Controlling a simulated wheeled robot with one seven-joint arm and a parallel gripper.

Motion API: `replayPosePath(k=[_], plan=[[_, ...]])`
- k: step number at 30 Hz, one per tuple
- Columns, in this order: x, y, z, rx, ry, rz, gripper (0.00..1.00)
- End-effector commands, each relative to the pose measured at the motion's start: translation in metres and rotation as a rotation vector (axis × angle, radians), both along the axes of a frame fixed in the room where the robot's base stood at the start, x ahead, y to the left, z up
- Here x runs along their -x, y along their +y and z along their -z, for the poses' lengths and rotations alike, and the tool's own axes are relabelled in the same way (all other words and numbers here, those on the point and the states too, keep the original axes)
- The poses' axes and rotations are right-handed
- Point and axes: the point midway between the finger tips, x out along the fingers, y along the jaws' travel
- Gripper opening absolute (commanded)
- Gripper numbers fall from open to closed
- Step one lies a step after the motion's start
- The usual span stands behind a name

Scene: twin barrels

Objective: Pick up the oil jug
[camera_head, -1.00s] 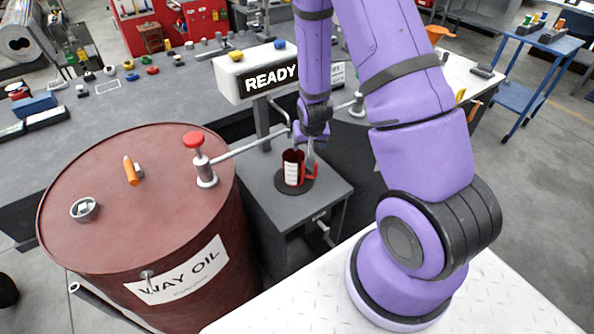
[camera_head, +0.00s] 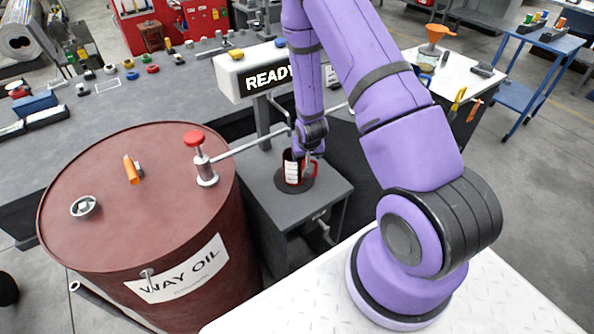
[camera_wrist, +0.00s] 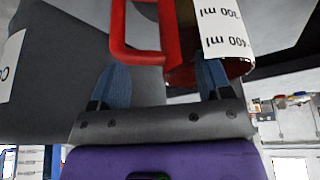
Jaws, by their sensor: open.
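The oil jug (camera_head: 291,171) is a small dark red vessel with a white label and a red handle on its right side. It stands upright on a dark round pad (camera_head: 281,186) on the grey stand. My gripper (camera_head: 308,165) points down at the handle side of the jug and partly covers it. In the wrist view, my blue fingers are spread apart and nothing is clamped. The jug's red handle (camera_wrist: 142,56) and white scale label (camera_wrist: 222,28) lie just beyond the fingertips. I cannot tell whether a finger touches the jug.
A large red-brown WAY OIL barrel (camera_head: 120,205) stands left of the stand (camera_head: 300,222). A red-knobbed lever (camera_head: 203,160) with a long rod reaches from it towards the stand. A READY sign (camera_head: 262,75) stands behind. The bench (camera_head: 165,100) carries small parts.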

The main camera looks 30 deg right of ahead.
Motion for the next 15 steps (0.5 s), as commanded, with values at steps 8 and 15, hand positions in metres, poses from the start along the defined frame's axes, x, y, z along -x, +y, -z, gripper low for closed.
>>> replayPosePath(k=[8,15], plan=[[-0.0035,-0.0015,0.0085,0.000,-0.001,0.000,0.72],[-0.0033,-0.0015,0.0082,0.000,-0.001,0.000,0.42]])
